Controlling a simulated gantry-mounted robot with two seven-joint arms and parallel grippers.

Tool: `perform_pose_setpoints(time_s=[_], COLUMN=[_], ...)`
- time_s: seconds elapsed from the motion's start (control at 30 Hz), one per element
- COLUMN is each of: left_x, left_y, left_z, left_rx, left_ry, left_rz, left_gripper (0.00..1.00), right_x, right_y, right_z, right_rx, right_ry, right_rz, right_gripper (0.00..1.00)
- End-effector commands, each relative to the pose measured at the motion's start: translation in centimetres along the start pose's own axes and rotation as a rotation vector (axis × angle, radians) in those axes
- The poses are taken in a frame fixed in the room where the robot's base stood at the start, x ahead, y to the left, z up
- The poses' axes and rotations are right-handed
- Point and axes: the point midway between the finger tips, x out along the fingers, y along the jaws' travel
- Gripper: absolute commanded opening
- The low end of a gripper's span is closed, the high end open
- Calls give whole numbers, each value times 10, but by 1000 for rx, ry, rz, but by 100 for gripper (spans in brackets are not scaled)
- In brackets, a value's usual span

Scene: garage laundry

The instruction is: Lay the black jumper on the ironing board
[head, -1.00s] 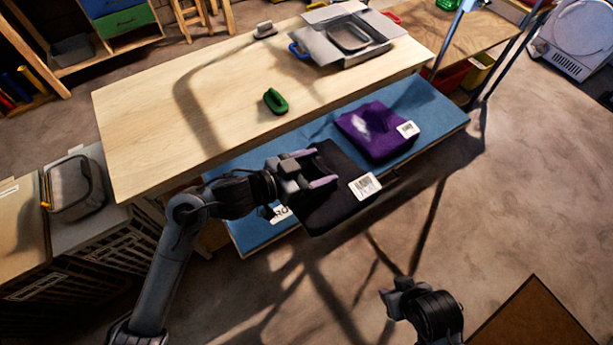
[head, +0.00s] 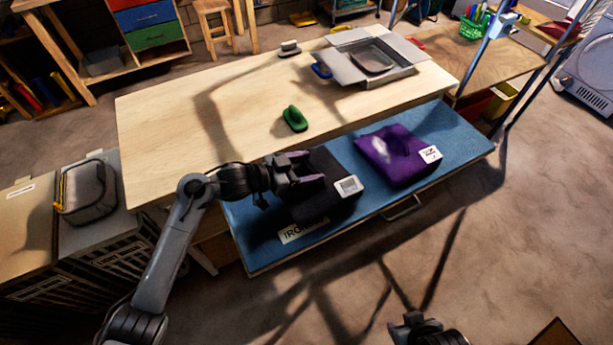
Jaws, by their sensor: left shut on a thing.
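The black jumper (head: 325,200) is a dark folded bundle with a white tag, over the left part of the blue ironing board (head: 462,140). Whether it rests fully on the board or is held just above it is hard to tell. My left gripper (head: 312,168) is shut on the jumper at its upper left side and hides part of it. The board carries a label (head: 303,229) in front of the jumper. My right gripper (head: 415,322) is at the bottom edge, away from the board; its fingers do not show clearly.
A folded purple garment (head: 392,155) with a white tag lies on the board right of the jumper. Behind is a wooden table (head: 215,125) with a green brush-like item (head: 294,119) and an open grey box (head: 345,66).

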Motion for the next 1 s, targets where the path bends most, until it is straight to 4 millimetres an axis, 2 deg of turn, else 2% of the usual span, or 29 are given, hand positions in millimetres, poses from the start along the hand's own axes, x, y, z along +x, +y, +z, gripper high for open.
perform_pose_setpoints(time_s=[0.3,0.73,0.77,0.9,1.0], left_x=[10,12,12,12,12], left_y=[0,0,0,0,0], left_z=[33,37,39,38,38], left_rx=[-1,0,-1,-1,-1], left_ry=[1,2,-1,-1,-1], left_rz=[0,-1,0,0,0], left_gripper=[27,27,77,99,100], right_x=[9,10,10,9,9], right_y=[-1,-3,-3,-3,-3], right_z=[3,2,2,2,2], right_rx=[4,12,12,11,11], right_ry=[0,1,1,1,1], right_rz=[-3,-9,-9,-9,-9], right_gripper=[43,43,43,43,43])
